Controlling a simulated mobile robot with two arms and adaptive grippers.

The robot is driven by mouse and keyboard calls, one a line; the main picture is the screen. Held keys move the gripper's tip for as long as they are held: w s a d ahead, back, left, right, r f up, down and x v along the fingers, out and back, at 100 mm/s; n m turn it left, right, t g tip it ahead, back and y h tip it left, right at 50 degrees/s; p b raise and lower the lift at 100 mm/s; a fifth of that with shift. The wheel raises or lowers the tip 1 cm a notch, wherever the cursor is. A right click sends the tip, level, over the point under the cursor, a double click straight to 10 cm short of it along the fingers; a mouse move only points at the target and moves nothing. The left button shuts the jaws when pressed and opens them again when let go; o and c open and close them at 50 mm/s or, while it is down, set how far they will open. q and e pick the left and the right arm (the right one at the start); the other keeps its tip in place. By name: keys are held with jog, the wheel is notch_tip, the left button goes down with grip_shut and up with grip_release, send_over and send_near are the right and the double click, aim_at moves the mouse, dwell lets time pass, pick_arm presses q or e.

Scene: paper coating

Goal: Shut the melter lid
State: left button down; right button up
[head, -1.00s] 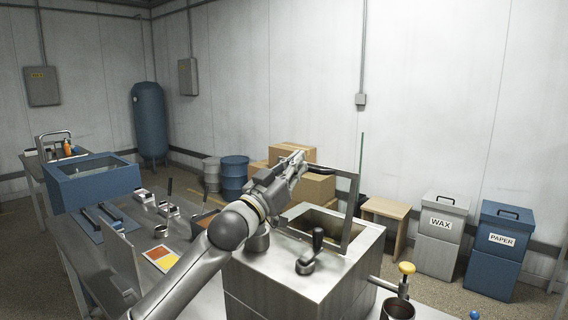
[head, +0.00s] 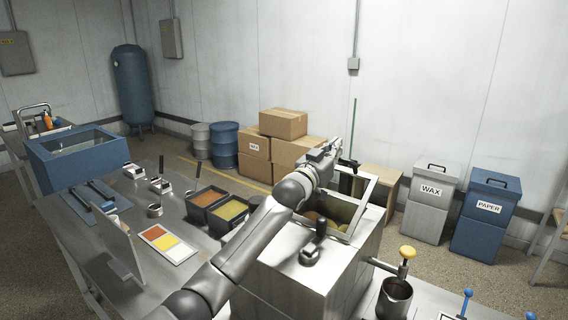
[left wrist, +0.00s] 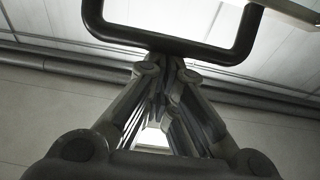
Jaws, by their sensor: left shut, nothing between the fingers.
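The melter (head: 318,268) is a steel box at the centre of the head view. Its top opening shows yellowish material inside. My left gripper (head: 343,153) is shut and empty near the lid's upper edge. In the left wrist view its fingers (left wrist: 165,100) point toward a dark U-shaped bar (left wrist: 170,42), which looks like part of the lid. I cannot tell whether they touch it. My right gripper is not in view.
A dark-handled lever (head: 314,245) stands on the melter top. Orange and yellow trays (head: 228,210) lie to its left. A pot (head: 395,300) with a yellow-knobbed valve (head: 407,252) is at the right. Cardboard boxes (head: 283,123) and WAX and PAPER bins stand behind.

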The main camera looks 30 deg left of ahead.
aim_at(343, 168)
pick_arm(q)
jog(key=shift+g, duration=0.8)
jog(key=w+f, duration=0.2)
jog(key=w+f+p, duration=0.1)
jog(key=shift+w+d+f, duration=0.1)
jog(key=shift+w+d, duration=0.25)
jog(key=shift+w, duration=0.05)
jog(key=f+g, duration=0.1)
jog(key=w+f+g+p, duration=0.1)
jog(key=f, duration=0.1)
jog(key=w+f+p, duration=0.1)
jog(key=shift+w+f+g, duration=0.25)
jog(key=shift+f+g, duration=0.15)
jog(key=shift+f, duration=0.3)
jog(key=shift+w, duration=0.1)
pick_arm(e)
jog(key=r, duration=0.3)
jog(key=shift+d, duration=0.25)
pick_arm(q)
jog(key=shift+r, duration=0.1)
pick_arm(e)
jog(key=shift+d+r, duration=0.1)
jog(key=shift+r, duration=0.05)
